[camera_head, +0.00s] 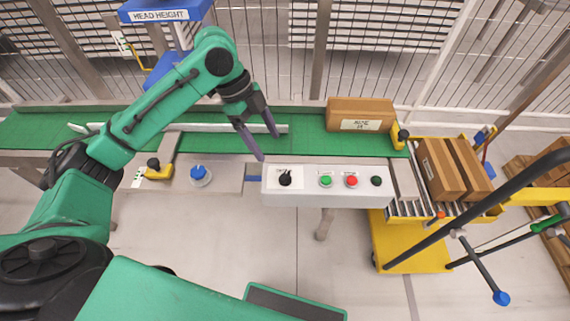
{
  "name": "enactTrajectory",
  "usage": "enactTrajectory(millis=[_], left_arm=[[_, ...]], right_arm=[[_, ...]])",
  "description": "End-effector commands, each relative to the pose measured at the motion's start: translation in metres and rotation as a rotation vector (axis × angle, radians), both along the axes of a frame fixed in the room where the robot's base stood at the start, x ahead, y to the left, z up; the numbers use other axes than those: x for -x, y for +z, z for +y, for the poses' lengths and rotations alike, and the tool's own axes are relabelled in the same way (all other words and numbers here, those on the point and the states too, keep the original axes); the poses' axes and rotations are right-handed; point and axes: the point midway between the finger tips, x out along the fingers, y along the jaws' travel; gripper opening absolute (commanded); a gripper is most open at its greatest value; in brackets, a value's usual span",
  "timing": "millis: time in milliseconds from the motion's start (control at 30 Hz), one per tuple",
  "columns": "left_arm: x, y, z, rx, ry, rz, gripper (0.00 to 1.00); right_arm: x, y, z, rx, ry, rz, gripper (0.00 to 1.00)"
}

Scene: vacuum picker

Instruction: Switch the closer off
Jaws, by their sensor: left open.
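A white control panel (325,199) is fixed to the front side of the conveyor. It carries a black rotary knob (285,179) at its left end, then a green button (326,181), a red button (351,181) and a dark button (376,181). The labels are too small to read. My left gripper (268,147) is open and empty, above the belt's front edge, just behind and left of the knob. It does not appear to touch the panel. My right gripper is out of view.
A green conveyor belt (310,142) runs across, with a brown carton (360,115) on it. A blue knob (199,173) sits left of the panel. A yellow cart (408,243) with brown boxes (440,169) stands at the right. Wire fencing is behind. The floor before the panel is clear.

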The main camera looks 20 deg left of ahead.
Motion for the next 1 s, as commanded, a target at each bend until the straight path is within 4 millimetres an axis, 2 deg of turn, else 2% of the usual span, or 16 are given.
enactTrajectory(millis=[33, 100, 167, 267, 400, 533, 767, 800, 967, 1000], left_arm=[[0.002, -0.016, -0.005, 0.000, -0.001, 0.006, 0.80], [0.003, -0.034, -0.013, 0.000, -0.001, 0.006, 0.80], [0.003, -0.049, -0.019, 0.001, -0.001, 0.005, 0.80], [0.004, -0.073, -0.030, 0.001, -0.001, 0.004, 0.80], [0.005, -0.096, -0.039, 0.002, 0.001, 0.003, 0.80], [0.006, -0.106, -0.043, 0.002, 0.002, 0.001, 0.80], [0.006, -0.106, -0.044, 0.001, 0.002, 0.000, 0.80], [0.006, -0.106, -0.044, 0.001, 0.002, 0.000, 0.65], [0.006, -0.106, -0.044, 0.001, 0.002, 0.000, 0.04], [0.006, -0.106, -0.044, 0.001, 0.002, 0.001, 0.00]], right_arm=[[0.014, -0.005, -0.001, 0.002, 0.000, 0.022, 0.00], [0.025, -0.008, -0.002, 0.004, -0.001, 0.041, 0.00], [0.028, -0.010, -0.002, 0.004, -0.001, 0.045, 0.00], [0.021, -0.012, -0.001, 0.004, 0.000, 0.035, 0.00], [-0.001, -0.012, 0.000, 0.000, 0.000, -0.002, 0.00], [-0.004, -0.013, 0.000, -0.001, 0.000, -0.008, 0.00], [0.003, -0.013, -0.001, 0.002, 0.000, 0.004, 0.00], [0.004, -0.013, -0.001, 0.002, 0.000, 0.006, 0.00], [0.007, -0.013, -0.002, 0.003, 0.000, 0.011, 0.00], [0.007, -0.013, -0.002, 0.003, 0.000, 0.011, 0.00]])
